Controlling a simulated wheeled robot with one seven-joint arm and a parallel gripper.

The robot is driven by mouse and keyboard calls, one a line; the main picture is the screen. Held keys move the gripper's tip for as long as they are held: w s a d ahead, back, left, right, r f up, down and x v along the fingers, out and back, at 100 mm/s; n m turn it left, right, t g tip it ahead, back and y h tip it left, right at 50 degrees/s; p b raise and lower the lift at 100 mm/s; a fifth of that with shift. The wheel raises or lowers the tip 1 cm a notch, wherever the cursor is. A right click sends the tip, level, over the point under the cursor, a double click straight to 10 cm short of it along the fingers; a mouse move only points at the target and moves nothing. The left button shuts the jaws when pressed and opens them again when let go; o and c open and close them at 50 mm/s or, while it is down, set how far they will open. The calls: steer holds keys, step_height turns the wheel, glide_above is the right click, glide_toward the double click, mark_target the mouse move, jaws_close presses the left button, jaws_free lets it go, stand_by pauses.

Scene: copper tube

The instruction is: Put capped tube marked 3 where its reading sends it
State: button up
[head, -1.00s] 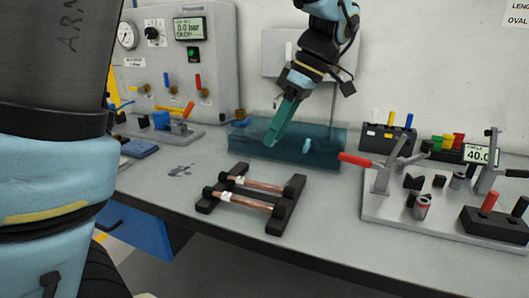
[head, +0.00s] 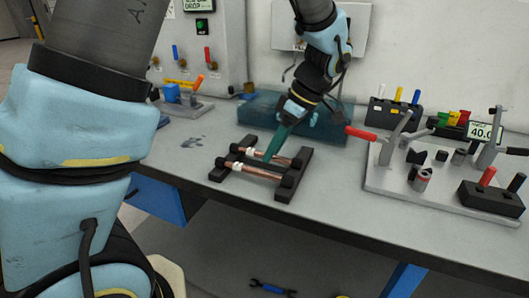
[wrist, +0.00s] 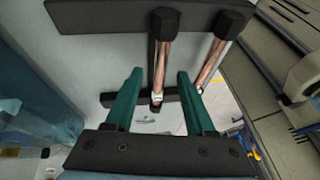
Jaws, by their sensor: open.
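Two copper tubes lie side by side on a black rack (head: 285,190), the back tube (head: 273,158) and the front tube (head: 256,172). Each has dark ends and a white band near its left end; no number is legible. My gripper (head: 270,154) points down at the back tube with its green fingers. In the wrist view my gripper (wrist: 160,76) is open, with one finger on each side of the back tube (wrist: 162,62). The front tube (wrist: 211,62) is outside the fingers. I cannot tell whether the fingers touch the tube.
A blue translucent tank (head: 255,110) stands behind the rack. To the right is a grey fixture plate (head: 385,180) with a red-handled clamp and a display (head: 484,131) reading 40.0. A valve panel (head: 215,60) stands back left.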

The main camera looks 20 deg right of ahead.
steer(key=shift+a+f, duration=0.1)
steer(key=shift+f, duration=0.15)
jaws_close()
stand_by(0.5)
